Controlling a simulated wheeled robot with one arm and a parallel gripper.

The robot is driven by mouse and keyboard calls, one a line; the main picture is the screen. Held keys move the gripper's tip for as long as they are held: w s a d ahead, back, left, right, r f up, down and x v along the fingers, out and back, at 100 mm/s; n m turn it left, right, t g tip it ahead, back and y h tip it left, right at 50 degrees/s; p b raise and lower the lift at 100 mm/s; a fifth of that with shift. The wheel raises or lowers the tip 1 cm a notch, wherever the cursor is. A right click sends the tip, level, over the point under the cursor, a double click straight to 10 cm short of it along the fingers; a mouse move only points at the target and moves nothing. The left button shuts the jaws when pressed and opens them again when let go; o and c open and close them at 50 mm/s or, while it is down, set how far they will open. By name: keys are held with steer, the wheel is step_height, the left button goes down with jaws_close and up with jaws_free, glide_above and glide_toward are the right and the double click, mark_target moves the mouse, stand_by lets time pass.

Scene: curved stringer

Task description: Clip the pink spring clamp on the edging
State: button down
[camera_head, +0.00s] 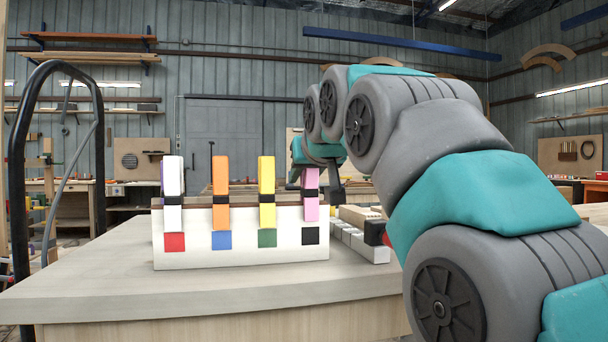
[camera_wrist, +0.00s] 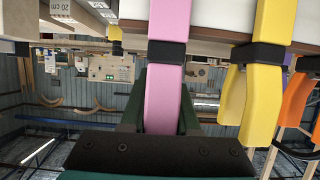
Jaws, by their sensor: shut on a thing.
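The pink spring clamp (camera_head: 311,181) stands upright at the right end of the white board, with a black band at its middle. Its lower part overlaps the board's front above a black square (camera_head: 311,236). Brown edging (camera_head: 242,206) runs along the board's top. My gripper is shut on the clamp's handle end, and the wrist view shows its dark fingers (camera_wrist: 164,95) on both sides of the pink clamp (camera_wrist: 167,60). In the head view, my arm partly hides the gripper. I cannot tell whether the clamp's jaws grip the edging.
White (camera_head: 172,177), orange (camera_head: 221,176) and yellow (camera_head: 267,178) clamps stand along the same board (camera_head: 190,262), left of the pink one. A row of white blocks (camera_head: 366,247) lies to the right. The workbench (camera_head: 110,290) is clear in front and left.

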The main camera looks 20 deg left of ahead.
steer(key=shift+f, duration=0.35)
steer(key=c, duration=0.6)
jaws_free()
steer(key=v, duration=0.8)
